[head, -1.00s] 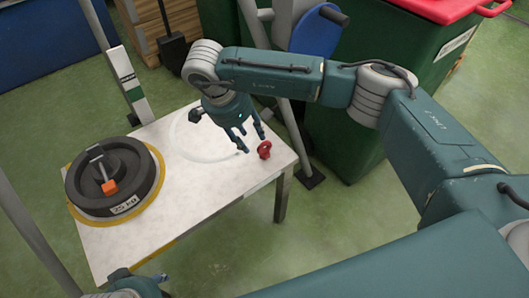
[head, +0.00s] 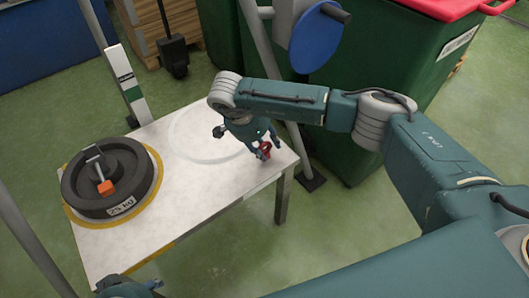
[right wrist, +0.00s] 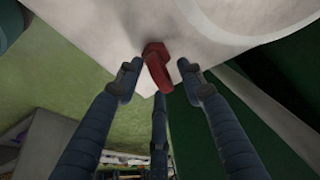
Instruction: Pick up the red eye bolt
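The red eye bolt (head: 265,149) stands near the right corner of the white table (head: 190,205). My right gripper (head: 262,150) is down at the bolt, its fingers around it. In the right wrist view the bolt (right wrist: 157,66) lies between the spread fingertips of the gripper (right wrist: 158,75), with gaps at both sides and a third finger below. The fingers are open. In the head view the gripper partly hides the bolt.
A black 25 kg weight disc (head: 108,178) with an orange-tipped lever lies on a yellow ring at the table's left. A pale ring mark (head: 180,150) is behind the gripper. A grey post and a green bin (head: 350,130) stand close behind the table's right side.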

